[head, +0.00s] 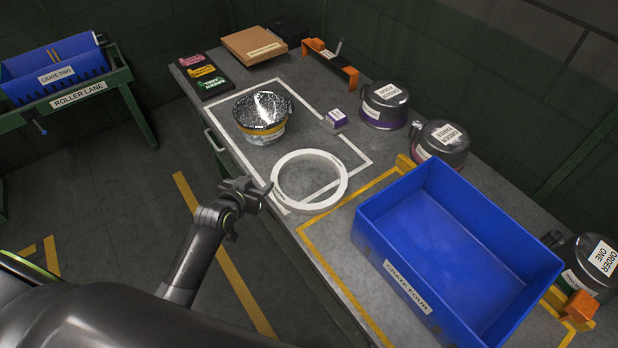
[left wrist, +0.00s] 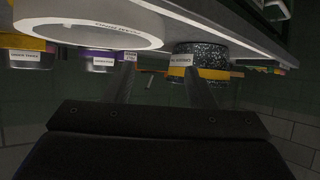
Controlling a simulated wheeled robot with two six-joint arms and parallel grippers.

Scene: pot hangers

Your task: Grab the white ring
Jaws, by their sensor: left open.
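Whether a finger touches the ring cannot be told. My right gripper is not in view.
The blue crate (head: 385,222) marked CRATE FOUR is to the right. The bench's front edge runs just beside my gripper.

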